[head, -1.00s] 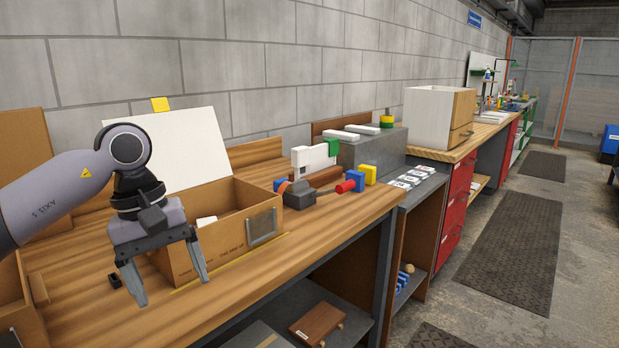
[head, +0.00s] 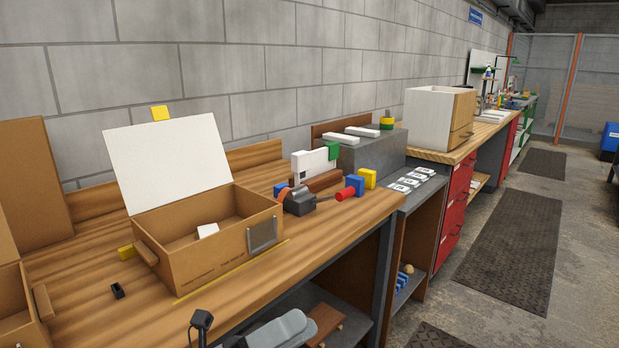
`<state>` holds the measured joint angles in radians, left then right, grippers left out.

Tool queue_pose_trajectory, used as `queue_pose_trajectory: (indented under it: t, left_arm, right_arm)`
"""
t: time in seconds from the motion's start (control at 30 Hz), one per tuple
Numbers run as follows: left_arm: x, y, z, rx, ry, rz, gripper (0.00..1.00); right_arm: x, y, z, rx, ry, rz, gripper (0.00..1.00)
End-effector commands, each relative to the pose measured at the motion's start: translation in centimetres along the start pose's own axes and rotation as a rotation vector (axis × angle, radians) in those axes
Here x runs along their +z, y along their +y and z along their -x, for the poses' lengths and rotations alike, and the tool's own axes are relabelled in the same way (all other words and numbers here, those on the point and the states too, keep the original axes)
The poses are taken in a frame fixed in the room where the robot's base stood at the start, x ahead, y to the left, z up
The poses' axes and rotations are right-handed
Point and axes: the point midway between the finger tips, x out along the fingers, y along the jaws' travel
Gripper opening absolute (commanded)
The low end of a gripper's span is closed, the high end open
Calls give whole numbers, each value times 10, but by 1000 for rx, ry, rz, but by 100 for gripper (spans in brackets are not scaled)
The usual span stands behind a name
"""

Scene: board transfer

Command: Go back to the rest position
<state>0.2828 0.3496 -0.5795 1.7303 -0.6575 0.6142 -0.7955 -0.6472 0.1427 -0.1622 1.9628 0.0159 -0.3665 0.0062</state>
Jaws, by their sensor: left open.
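My left gripper (head: 203,322) shows only in part at the bottom edge of the head view, in front of the workbench. A grey rounded piece of my own arm is beside it, and the rest is cut off by the frame. The gripper is open and apart from the objects on the bench, with nothing seen in it. My right gripper is not in view. An open cardboard box (head: 190,262) stands on the wooden bench (head: 75,262), with a small white item (head: 208,230) inside and a white panel (head: 166,160) upright behind it.
A second cardboard box (head: 14,310) is at the left edge. A small black piece (head: 118,290) lies on the bench. A dark tool with a red end (head: 345,193) and colored blocks are farther right. A brown board (head: 324,322) is on the lower shelf.

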Motion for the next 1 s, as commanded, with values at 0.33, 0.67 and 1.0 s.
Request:
queue_pose_trajectory:
  t: [0.33, 0.67, 1.0]
  left_arm:
    - [-4, 75, 118, 228, -718, 899, 83]
    - [-100, 113, 269, 356, -1419, 1592, 83]
    - [-146, 109, 316, 374, -1671, 1782, 83]
  right_arm:
    - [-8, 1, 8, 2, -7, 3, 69]
    - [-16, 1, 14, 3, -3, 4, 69]
    - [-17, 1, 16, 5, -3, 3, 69]
